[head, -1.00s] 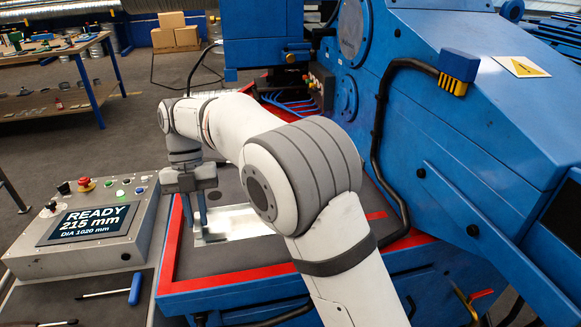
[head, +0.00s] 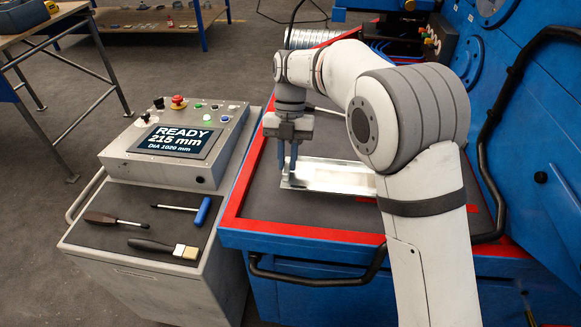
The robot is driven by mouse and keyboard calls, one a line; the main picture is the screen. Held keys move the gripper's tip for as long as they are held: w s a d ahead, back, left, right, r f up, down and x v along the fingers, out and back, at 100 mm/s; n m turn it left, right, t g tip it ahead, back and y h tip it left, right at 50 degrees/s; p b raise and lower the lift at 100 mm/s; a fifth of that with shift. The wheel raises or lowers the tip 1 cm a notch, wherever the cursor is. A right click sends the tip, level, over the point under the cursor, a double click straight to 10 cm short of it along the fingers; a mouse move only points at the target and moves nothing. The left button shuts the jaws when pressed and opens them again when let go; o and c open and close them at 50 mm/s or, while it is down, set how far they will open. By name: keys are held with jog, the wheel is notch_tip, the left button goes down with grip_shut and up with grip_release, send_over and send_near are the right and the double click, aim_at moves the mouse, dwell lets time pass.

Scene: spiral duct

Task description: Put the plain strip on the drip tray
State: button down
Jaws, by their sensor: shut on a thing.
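The drip tray (head: 322,162) appears as a shallow, shiny metal tray lying on the dark, red-edged top of the blue machine. Its right end is hidden behind my arm. My gripper (head: 289,179) points down at the left end of the tray, with its fingers close together and shut on a thin piece, which I take to be the plain strip. I cannot clearly tell the strip's outline from the bright metal, nor whether it touches the tray.
The control box (head: 185,145) with its READY screen stands to the left. A screwdriver (head: 115,220), a blue-handled tool (head: 185,209) and a brush (head: 165,247) lie on the cart. The blue machine body (head: 540,150) rises at right. Ribbed duct (head: 305,38) lies behind.

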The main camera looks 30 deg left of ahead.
jog(key=shift+f, duration=1.7)
jog(key=c, duration=1.4)
grip_release()
jog(key=p+v, duration=0.2)
jog(key=v, duration=1)
